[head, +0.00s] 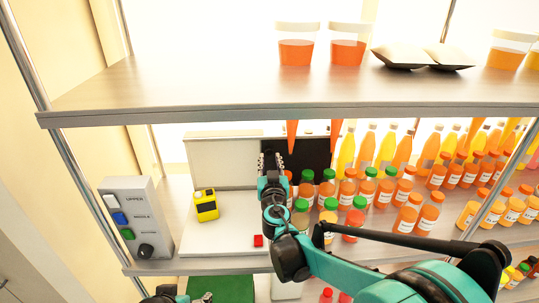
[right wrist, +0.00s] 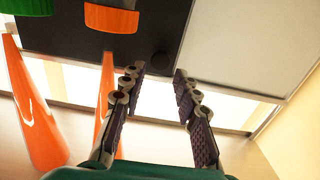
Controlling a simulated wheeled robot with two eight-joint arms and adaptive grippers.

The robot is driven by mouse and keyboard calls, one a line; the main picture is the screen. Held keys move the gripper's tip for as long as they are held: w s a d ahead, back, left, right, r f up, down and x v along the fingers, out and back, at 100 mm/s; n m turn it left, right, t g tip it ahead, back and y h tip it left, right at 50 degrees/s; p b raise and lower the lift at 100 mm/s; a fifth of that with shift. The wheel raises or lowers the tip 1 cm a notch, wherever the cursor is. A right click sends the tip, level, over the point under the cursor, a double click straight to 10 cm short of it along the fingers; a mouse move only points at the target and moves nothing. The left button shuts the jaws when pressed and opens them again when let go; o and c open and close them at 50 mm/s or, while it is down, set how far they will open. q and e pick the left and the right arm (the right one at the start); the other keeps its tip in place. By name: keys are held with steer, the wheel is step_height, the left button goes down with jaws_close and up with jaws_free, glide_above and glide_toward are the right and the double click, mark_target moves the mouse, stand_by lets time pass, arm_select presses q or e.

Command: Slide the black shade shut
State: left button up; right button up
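The black shade (head: 312,150) is a flat dark panel on the right part of the pale box front at the back of the lower shelf. In the right wrist view the shade (right wrist: 70,38) fills the top left, with a round dark knob (right wrist: 163,64) near its edge. My right gripper (head: 271,158) is in front of the shade's left edge and hides part of it. In the right wrist view this gripper (right wrist: 160,72) is open, with the knob between its fingertips; contact cannot be told. A teal and dark piece of my left arm shows at the bottom edge, without visible fingers.
The pale panel (head: 222,160) left of the shade is uncovered. Orange cones (head: 292,135) hang under the upper shelf (head: 200,90) near the gripper. Capped bottles (head: 348,188) crowd the right. A yellow device (head: 205,206) and a grey button box (head: 137,217) stand left.

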mark_target(269, 153)
steer(key=w, duration=0.3)
steer(key=shift+f, duration=0.15)
steer(key=shift+w, duration=0.25)
steer(key=shift+s, duration=0.15)
jaws_close()
steer(key=a+b, duration=0.2)
steer(key=a, duration=2.2)
steer(key=shift+a, duration=0.3)
arm_select(q)
steer(key=shift+w+d+f, duration=0.1)
steer(key=shift+w+f, duration=0.1)
steer(key=shift+f, duration=1.05)
arm_select(e)
steer(key=shift+a, duration=0.35)
